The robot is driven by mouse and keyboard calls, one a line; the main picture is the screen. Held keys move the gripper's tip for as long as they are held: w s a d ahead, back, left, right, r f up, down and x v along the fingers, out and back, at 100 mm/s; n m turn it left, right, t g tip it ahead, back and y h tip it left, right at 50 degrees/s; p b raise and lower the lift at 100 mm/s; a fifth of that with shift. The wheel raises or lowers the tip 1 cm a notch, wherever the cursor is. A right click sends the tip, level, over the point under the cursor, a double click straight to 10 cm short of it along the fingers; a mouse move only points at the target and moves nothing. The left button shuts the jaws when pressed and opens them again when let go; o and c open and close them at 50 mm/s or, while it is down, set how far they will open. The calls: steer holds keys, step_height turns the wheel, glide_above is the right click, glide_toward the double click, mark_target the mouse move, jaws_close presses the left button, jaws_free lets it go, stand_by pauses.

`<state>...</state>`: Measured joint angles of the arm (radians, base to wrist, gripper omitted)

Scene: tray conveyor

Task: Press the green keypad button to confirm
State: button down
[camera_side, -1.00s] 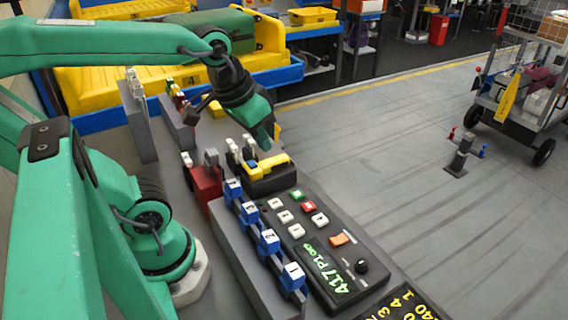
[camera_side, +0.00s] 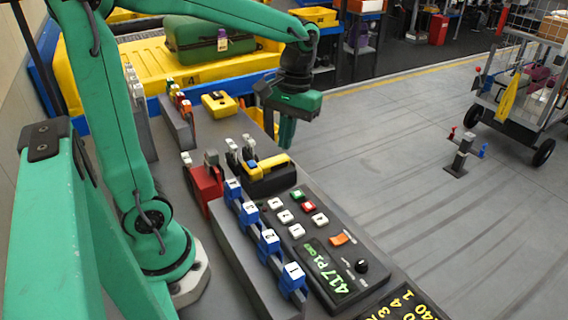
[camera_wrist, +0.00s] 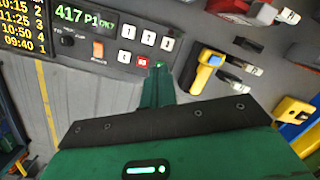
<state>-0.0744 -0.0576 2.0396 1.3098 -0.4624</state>
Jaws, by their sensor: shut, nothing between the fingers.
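The keypad (camera_side: 325,246) is a dark panel on the bench with white, red and green buttons, an orange switch, a black knob and a lit green display. The green button (camera_side: 297,193) is at its far end, beside the red button (camera_side: 309,206). My gripper (camera_side: 286,146) is shut and empty, pointing down above and beyond the keypad's far end, apart from it. In the wrist view my gripper (camera_wrist: 157,75) covers part of the scene. The green button (camera_wrist: 159,64) shows just at its fingertips, next to the red button (camera_wrist: 142,61).
A yellow handheld scanner (camera_side: 266,166) rests in a black holder just left of the keypad's far end. Blue numbered levers (camera_side: 269,241) line the keypad's left side. A red lever block (camera_side: 205,183) stands farther left.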

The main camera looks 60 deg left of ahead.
step_height(320, 180, down, 3)
steer(key=w+a+n+g, duration=0.1)
steer(key=w+n+g, duration=0.1)
steer(key=w+g, duration=0.1)
steer(key=n+g, duration=0.3)
glide_above(300, 192)
steer(key=shift+h, duration=0.4)
steer(key=shift+a+f, duration=0.1)
steer(key=shift+f, duration=1.95)
steer(key=shift+f, duration=0.1)
steer(key=shift+f, duration=4.3)
steer(key=shift+f, duration=0.9)
steer(key=shift+r, duration=0.9)
